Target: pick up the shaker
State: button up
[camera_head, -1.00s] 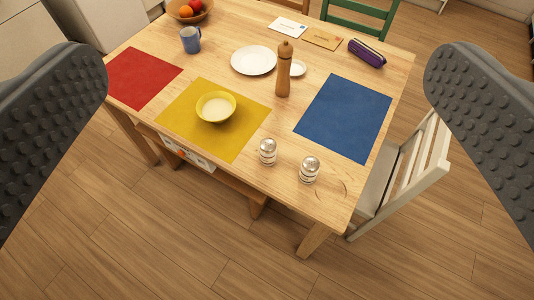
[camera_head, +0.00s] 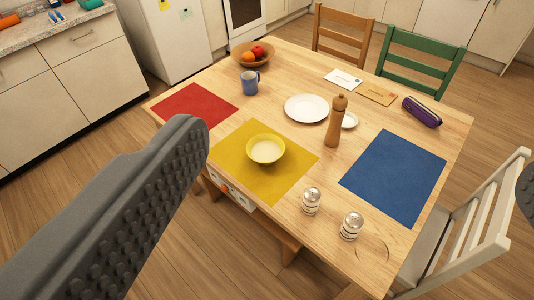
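Two glass shakers with metal tops stand upright near the front edge of the wooden table. The left shaker (camera_head: 311,200) is just right of the yellow mat, and the right shaker (camera_head: 351,226) is nearer the table's front corner. I cannot tell which one the task means. My gripper (camera_head: 364,155) is open and empty, its fingers wide apart. The left finger shows large at lower left, and only a sliver of the right finger shows at the right edge. The fingers appear in front of the table, touching neither shaker.
A tall wooden pepper mill (camera_head: 335,122) stands behind the shakers. A yellow bowl (camera_head: 265,149) sits on the yellow mat (camera_head: 237,173). A blue mat (camera_head: 395,175) lies to the right, and a white chair (camera_head: 466,232) stands at the table's right side.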

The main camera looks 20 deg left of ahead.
aim_at(310, 202)
jog(key=k, duration=1.3)
jog(key=z, duration=0.3)
jog(key=i, duration=1.65)
jog(key=u, duration=0.45)
